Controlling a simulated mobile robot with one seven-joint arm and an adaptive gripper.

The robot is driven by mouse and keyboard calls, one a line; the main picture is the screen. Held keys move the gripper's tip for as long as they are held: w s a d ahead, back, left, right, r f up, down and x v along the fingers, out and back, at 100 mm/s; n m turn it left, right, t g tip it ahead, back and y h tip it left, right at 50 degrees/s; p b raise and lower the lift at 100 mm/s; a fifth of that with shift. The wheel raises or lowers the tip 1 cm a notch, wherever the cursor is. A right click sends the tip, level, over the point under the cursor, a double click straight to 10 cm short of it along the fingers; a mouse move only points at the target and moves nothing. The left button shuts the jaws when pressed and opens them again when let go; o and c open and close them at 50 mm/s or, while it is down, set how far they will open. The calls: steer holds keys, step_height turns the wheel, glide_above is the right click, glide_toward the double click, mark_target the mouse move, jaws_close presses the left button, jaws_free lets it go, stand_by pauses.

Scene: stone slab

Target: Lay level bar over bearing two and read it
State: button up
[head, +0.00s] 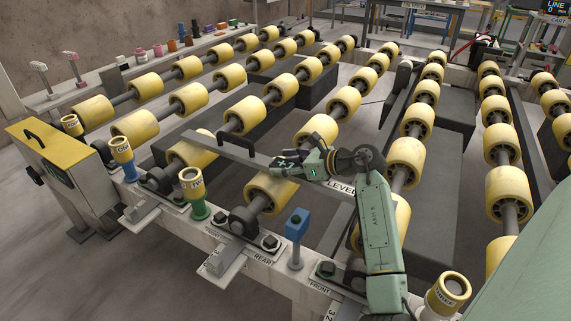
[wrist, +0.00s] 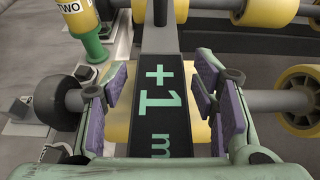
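The level bar (head: 232,152), a long grey bar marked LEVEL with a raised handle at its left end, lies over the rollers in the head view. In the wrist view its dark display (wrist: 160,95) shows a green "+1 m", cut off at the lower edge. My gripper (head: 304,162) is over the bar; in the wrist view its purple-padded fingers stand on either side of the bar with small gaps. The post marked TWO (wrist: 78,18), yellow on green, shows in both views (head: 196,195). A dark bearing (wrist: 55,102) with its shaft is left of the bar; it also shows in the head view (head: 243,220).
A blue post (head: 296,230) and a yellow-and-blue post (head: 122,155) stand on the front rail. A yellow-topped box (head: 45,135) is at left. Yellow rollers (head: 265,192) on shafts fill the frame. Coloured items sit on a ledge (head: 130,78) behind.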

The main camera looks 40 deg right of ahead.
steer(key=shift+r, duration=0.1)
steer(key=b+v, duration=0.2)
steer(key=v, duration=0.5)
steer(key=shift+s+d+r, duration=0.15)
steer(key=shift+s, duration=0.1)
stand_by(0.4)
